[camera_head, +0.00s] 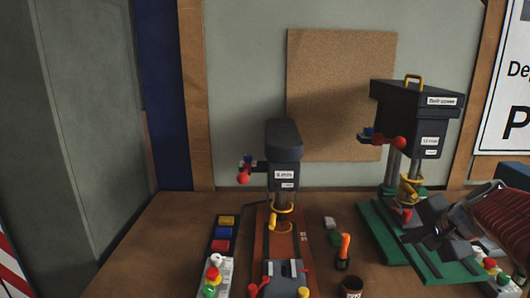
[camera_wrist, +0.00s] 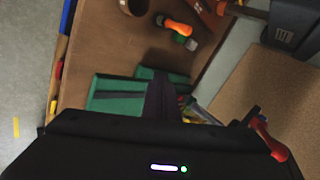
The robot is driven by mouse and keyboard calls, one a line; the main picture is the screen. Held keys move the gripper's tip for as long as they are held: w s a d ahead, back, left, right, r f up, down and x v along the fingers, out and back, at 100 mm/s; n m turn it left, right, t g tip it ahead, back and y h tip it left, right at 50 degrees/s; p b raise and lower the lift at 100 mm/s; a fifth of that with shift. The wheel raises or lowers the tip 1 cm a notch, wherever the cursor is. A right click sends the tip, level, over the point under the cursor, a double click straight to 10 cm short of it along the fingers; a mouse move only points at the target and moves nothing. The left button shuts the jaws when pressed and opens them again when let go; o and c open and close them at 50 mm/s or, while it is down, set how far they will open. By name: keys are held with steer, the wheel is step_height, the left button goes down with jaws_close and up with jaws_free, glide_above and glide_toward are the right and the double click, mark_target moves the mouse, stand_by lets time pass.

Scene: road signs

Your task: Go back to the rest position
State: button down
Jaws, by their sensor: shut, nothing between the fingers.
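My gripper (camera_head: 428,218) is at the right in the head view, low over the green base (camera_head: 378,238) of the right-hand machine (camera_head: 415,115). Its dark fingers are shut and hold nothing. The ribbed dark red part of my arm runs off the right edge. In the wrist view my gripper (camera_wrist: 162,95) shows as a dark shape in front of the green base (camera_wrist: 115,93). I cannot tell whether it touches the base. No separate object for the task is in view.
A second machine (camera_head: 284,160) stands on an orange-brown base at the middle. An orange-handled tool (camera_head: 344,247), a dark cup (camera_head: 352,287) and button boxes (camera_head: 217,270) are on the brown bench (camera_head: 165,235). A cork board (camera_head: 340,75) hangs behind. The bench's left part is clear.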

steer(key=s+a+f+n+g, duration=0.1)
steer(key=s+a+n, duration=0.35)
steer(key=a, duration=0.35)
steer(key=s+a+n+g, duration=0.1)
steer(key=s+a+n, duration=0.2)
steer(key=s+a, duration=0.35)
steer(key=s+a+f+n, duration=0.4)
steer(key=s+a+n, duration=0.3)
steer(key=s, duration=0.3)
steer(key=shift+s+g+h, duration=0.2)
steer(key=shift+g+h, duration=0.1)
steer(key=shift+g, duration=0.1)
steer(key=shift+f, duration=0.1)
stand_by(1.2)
